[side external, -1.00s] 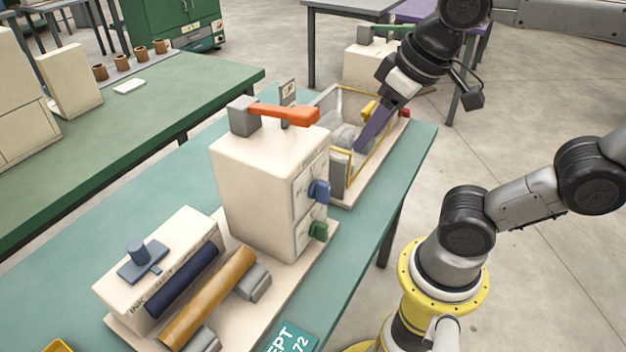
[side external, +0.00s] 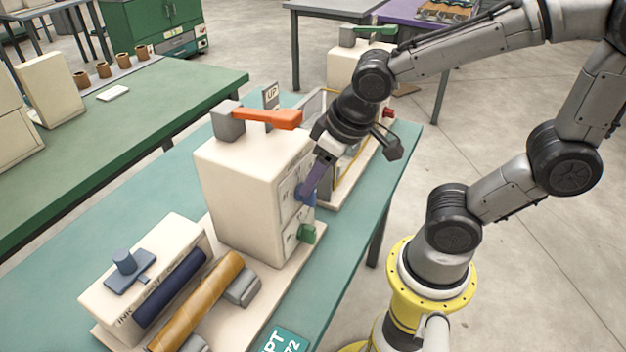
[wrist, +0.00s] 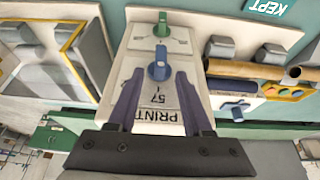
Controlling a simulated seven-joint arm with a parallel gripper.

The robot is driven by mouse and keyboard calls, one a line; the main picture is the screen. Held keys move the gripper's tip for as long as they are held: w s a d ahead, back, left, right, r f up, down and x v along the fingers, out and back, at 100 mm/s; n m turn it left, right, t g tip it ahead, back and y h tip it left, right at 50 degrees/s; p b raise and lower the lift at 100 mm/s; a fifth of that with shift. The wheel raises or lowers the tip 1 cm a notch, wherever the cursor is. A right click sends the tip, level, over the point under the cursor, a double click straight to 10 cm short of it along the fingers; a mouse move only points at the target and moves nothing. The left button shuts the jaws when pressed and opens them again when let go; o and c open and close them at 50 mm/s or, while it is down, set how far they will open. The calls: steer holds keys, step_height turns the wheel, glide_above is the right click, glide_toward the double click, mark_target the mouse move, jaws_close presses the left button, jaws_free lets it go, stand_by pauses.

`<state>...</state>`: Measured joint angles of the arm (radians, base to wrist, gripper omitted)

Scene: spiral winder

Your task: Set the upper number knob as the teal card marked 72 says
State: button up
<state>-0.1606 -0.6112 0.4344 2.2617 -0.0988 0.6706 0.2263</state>
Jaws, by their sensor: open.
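The upper blue knob (side external: 309,200) is on the right face of the cream box (side external: 240,190). In the wrist view the blue knob (wrist: 159,68) lies between my gripper's fingertips (wrist: 160,76), which are open on either side of it. I cannot tell whether they touch it. My gripper (side external: 304,192) also reaches the knob in the side view and partly hides it. The number 57 and the word PRINT show upside down beside the knob in the wrist view. The teal card (side external: 284,341), showing 72, lies at the bench's front edge; part of it shows in the wrist view (wrist: 270,7).
A green knob (side external: 306,233) sits below the blue one. An orange lever (side external: 272,117) tops the box. A tan roller (side external: 200,300) and a dark roller (side external: 172,287) lie left of it. A yellow-framed enclosure (side external: 350,175) stands behind. The floor at right is clear.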

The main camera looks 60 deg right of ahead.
steer(key=shift+x, duration=0.8)
steer(key=shift+c, duration=0.3)
jaws_close()
